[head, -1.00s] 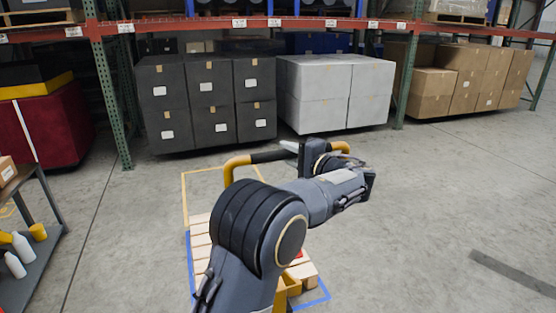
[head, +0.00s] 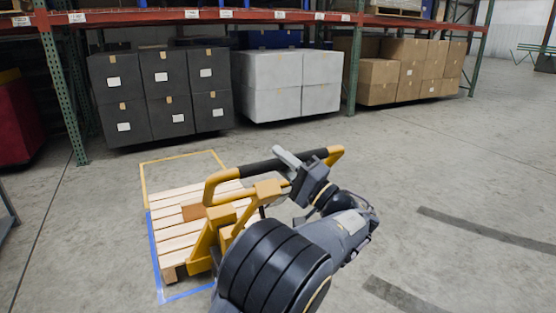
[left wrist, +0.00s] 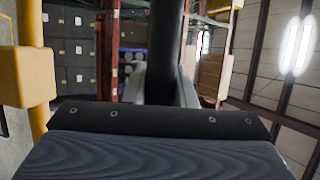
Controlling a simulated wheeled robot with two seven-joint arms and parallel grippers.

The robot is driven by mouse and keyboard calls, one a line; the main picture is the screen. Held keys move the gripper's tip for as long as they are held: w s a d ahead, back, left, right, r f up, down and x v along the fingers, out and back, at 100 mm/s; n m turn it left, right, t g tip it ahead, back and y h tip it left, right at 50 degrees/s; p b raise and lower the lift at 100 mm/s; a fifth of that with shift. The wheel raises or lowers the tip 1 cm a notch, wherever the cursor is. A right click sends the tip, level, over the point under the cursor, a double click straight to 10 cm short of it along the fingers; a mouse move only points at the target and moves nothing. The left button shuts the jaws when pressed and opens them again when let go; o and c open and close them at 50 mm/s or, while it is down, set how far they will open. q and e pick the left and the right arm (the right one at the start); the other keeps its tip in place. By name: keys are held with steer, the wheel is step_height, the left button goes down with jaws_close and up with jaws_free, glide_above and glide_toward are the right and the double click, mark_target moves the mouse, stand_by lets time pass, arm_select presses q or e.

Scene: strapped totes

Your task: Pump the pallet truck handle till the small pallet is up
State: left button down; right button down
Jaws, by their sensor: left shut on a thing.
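The pallet truck (head: 206,244) is yellow, with a looped handle (head: 225,177) that has a black grip bar (head: 260,168). My left gripper (head: 290,163) is shut on the black grip, near the right part of the loop. In the left wrist view the dark bar (left wrist: 164,45) runs between my left fingers (left wrist: 162,88), with a yellow part of the handle (left wrist: 27,75) at the left. The small pallet (head: 172,222) has pale wooden slats and sits by the truck; my arm hides its right part, and its height off the floor is unclear. My right gripper is out of view.
Blue tape (head: 155,250) and yellow tape (head: 180,158) mark the floor around the pallet. Behind stands a rack (head: 352,75) with black boxes (head: 122,95), white boxes (head: 270,100) and cardboard boxes (head: 378,75).

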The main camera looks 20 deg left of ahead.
arm_select(q)
steer(key=shift+s+d+f, duration=0.4)
steer(key=shift+s+f, duration=0.05)
steer(key=shift+f, duration=0.3)
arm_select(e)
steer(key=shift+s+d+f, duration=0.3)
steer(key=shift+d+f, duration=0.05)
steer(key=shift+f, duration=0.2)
